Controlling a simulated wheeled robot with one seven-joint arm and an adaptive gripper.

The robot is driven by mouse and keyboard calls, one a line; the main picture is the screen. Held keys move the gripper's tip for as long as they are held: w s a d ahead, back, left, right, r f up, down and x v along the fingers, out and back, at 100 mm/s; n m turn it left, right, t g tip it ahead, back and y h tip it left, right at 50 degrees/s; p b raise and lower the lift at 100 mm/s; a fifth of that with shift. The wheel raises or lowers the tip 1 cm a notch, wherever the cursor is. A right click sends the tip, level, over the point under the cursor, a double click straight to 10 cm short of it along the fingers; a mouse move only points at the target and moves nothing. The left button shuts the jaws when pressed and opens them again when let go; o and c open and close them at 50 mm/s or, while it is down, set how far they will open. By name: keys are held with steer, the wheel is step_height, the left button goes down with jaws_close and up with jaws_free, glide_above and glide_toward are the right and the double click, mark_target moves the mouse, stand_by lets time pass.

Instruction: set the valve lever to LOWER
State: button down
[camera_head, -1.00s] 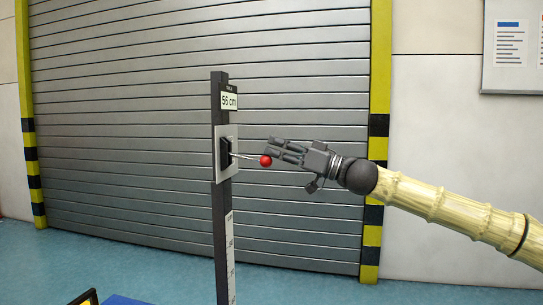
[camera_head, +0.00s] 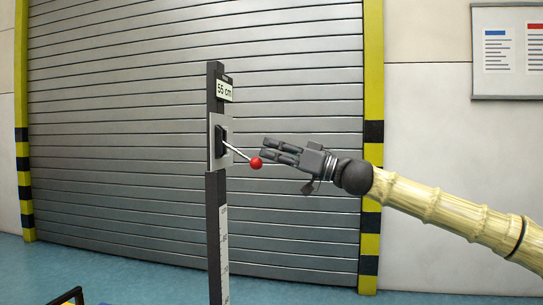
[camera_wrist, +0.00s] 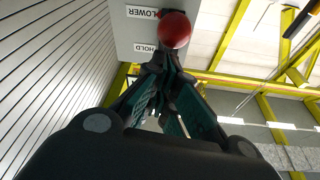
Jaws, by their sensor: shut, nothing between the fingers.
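The valve lever is a thin metal rod with a red ball knob (camera_head: 256,162). It sticks out from a dark slot on a grey plate (camera_head: 215,150) and slants down to the right. In the wrist view the red knob (camera_wrist: 174,30) is beside the LOWER label (camera_wrist: 142,12), with the HOLD label (camera_wrist: 145,48) below it, partly hidden. My gripper (camera_head: 264,148) is shut and empty, its fingertips just above and right of the knob. In the wrist view the fingertips (camera_wrist: 162,62) sit right under the knob; whether they touch it I cannot tell.
The plate is on a dark post (camera_head: 212,210) with a scale and a display (camera_head: 225,92) that reads 55 cm. A grey slatted shutter (camera_head: 290,60) stands behind, with a yellow and black jamb (camera_head: 372,150). A notice board (camera_head: 508,50) hangs at right.

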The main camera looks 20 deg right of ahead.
steer(key=shift+a+f+b, duration=0.1)
steer(key=shift+f+b, duration=0.45)
steer(key=shift+b, duration=0.05)
steer(key=shift+a+f, duration=0.15)
steer(key=shift+f, duration=0.25)
step_height(320, 180, up, 4)
steer(key=d+r+p, duration=0.1)
steer(key=d, duration=0.1)
steer(key=s+d+f+p, duration=0.1)
steer(key=s+d+f, duration=0.3)
steer(key=d+f, duration=0.2)
steer(key=shift+s+d+f, duration=0.2)
steer(key=shift+s+d, duration=0.05)
steer(key=shift+d, duration=0.05)
stand_by(0.7)
